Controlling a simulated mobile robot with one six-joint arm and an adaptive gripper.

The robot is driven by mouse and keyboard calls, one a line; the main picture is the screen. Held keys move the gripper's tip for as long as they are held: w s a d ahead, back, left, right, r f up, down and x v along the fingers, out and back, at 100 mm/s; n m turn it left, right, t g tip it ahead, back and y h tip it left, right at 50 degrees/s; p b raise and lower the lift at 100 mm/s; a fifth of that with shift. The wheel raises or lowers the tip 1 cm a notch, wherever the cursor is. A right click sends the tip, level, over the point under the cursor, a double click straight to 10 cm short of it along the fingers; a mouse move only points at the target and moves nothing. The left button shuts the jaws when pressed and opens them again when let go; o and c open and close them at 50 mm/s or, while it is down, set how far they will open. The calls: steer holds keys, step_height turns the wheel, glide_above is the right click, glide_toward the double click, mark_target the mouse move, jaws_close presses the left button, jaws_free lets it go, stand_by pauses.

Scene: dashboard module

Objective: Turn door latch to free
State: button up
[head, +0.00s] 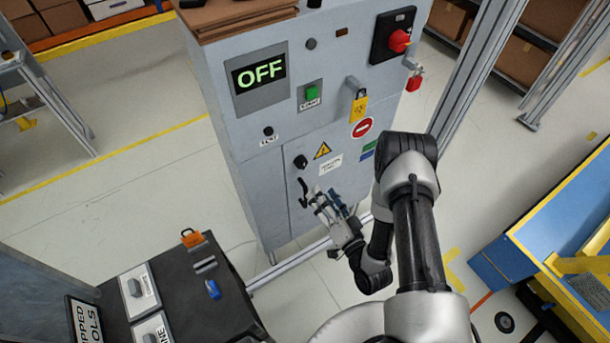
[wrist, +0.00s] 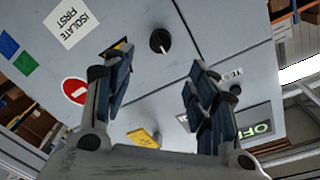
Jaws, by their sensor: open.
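The grey cabinet door carries a round black latch knob (head: 300,162) with a pale pointer line, beside the door seam. The knob also shows in the wrist view (wrist: 160,41), apart from the fingers and beyond the gap between them. My gripper (head: 326,200) is open and empty in front of the lower door, below and to the right of the knob. In the wrist view its two blue-padded fingers (wrist: 160,66) stand wide apart.
The cabinet display (head: 262,73) reads OFF. A black tool bench (head: 180,310) stands at lower left, and a blue-yellow bin (head: 560,240) at right.

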mark_target(303, 165)
steer(key=b+x, duration=0.2)
steer(key=x, duration=1)
steer(key=shift+a, duration=0.1)
steer(key=shift+c, duration=0.3)
steer(key=c, duration=1)
